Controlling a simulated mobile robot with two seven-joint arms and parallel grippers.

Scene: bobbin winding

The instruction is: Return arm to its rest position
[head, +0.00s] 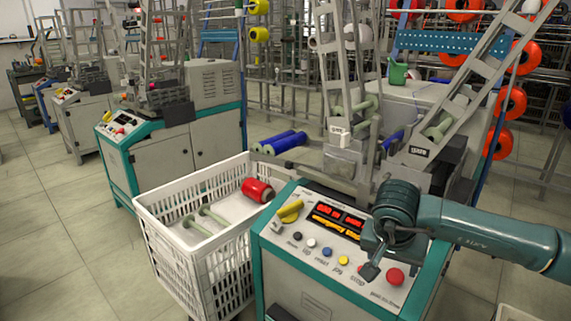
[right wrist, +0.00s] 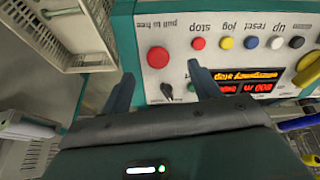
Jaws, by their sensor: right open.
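My right arm (head: 490,228) reaches in from the right over the winding machine's control panel (head: 318,262). My right gripper (head: 372,262) points down above the panel, left of the red button (head: 395,276). In the right wrist view its two fingers are spread, with nothing held between them (right wrist: 162,88). The red button (right wrist: 158,57) shows there beyond the fingers, next to a small black switch (right wrist: 167,88). My left gripper is in neither view.
A white basket (head: 190,265) left of the panel holds a red bobbin (head: 257,190) and pale green empty bobbins (head: 212,216). Blue bobbins (head: 288,139) lie behind it. The machine's slanted metal frame (head: 470,80) rises close behind my arm. Floor is open at far left.

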